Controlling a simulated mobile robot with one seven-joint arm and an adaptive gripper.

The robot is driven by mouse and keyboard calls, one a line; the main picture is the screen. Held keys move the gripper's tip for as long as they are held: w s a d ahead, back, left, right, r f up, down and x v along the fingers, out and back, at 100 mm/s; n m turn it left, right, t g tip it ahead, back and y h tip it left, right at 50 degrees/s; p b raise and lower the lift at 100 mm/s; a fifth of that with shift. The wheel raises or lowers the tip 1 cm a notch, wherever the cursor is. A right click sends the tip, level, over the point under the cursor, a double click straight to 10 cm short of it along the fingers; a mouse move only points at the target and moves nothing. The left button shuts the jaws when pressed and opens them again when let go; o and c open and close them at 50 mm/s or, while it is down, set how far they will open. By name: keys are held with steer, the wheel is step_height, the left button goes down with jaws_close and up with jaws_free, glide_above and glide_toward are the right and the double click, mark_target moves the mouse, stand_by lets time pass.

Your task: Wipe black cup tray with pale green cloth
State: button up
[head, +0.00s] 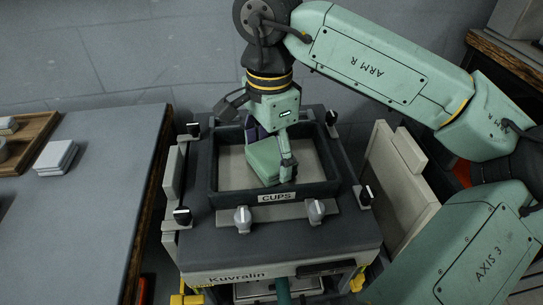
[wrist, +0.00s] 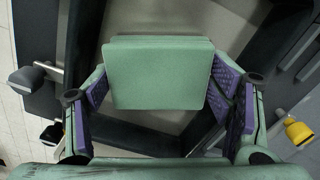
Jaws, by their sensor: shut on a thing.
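The cup tray (head: 225,190) is a dark-rimmed rectangular recess with a pale floor and a "CUPS" label, set on top of the machine. The pale green cloth (head: 264,160) is a folded pad inside the tray area; it also shows in the wrist view (wrist: 158,75). My gripper (head: 270,150) is over the tray, its fingers on either side of the cloth, shut on it. The cloth hides part of the tray floor. I cannot tell whether it touches the floor.
Black knobs (head: 182,214) stand at the machine's corners and grey knobs (head: 243,217) along its front. A grey table (head: 90,200) on the left holds a folded white stack (head: 55,157) and a wooden tray (head: 30,135). A pale panel (head: 395,185) leans at the right.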

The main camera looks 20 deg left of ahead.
steer(key=shift+r, duration=0.15)
steer(key=shift+w+r+p, duration=0.1)
steer(key=shift+r+p, duration=1.9)
steer(key=shift+r, duration=0.9)
steer(key=shift+r+p, duration=1.1)
steer(key=shift+r, duration=0.45)
steer(key=shift+f, duration=0.15)
step_height(320, 180, down, 7)
steer(key=b, duration=0.6)
steer(key=shift+f, duration=0.2)
steer(key=shift+f+b, duration=1)
steer(key=shift+f, duration=0.05)
